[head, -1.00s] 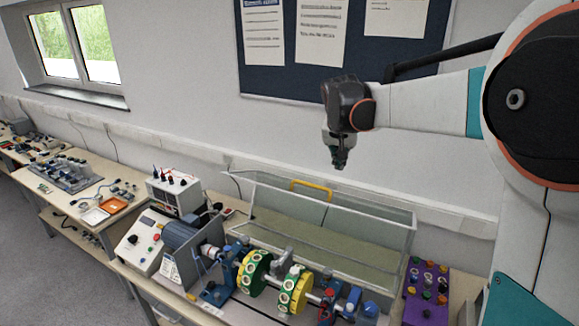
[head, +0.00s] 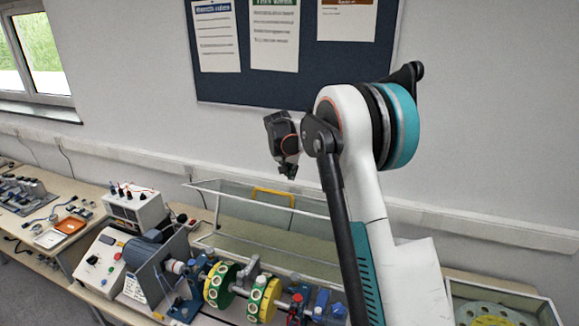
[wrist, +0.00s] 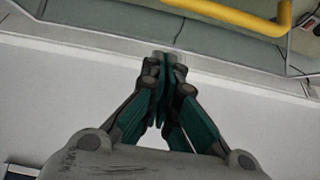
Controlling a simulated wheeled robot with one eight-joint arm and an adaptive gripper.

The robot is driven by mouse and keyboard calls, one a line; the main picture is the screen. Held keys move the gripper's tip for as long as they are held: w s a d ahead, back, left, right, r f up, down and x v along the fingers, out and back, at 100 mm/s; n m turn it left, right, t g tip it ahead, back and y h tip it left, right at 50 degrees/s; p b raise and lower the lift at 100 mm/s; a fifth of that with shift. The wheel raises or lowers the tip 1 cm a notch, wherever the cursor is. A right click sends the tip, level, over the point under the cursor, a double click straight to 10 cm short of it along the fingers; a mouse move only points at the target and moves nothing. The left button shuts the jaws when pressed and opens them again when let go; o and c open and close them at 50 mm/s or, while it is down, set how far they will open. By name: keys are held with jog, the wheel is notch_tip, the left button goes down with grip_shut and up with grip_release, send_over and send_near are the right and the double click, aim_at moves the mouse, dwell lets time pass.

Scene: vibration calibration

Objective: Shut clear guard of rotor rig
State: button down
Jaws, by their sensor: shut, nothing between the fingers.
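The clear guard (head: 215,188) of the rotor rig stands open, swung back behind the shaft. Its yellow handle (head: 273,193) is on the upper edge and also shows at the top of the wrist view (wrist: 225,14). The rig's shaft carries green and yellow discs (head: 263,298) and lies uncovered in front of the guard. My gripper (head: 288,173) is shut and empty. In the head view it appears just above the handle; in the wrist view its fingertips (wrist: 170,58) point toward the guard's edge, apart from the handle. My arm hides the guard's right end.
A control box (head: 103,262) and a white meter unit with leads (head: 136,208) stand left of the rig. A tray with a pale holed disc (head: 490,318) is at the lower right. The wall with a notice board (head: 300,85) is behind.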

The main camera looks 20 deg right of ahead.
jog(key=f, duration=0.1)
jog(key=f+p, duration=0.1)
jog(key=s+a+f, duration=0.1)
jog(key=shift+f, duration=0.4)
jog(key=shift+s+a, duration=0.2)
jog(key=shift+s, duration=0.05)
jog(key=shift+f, duration=0.25)
jog(key=shift+a, duration=0.1)
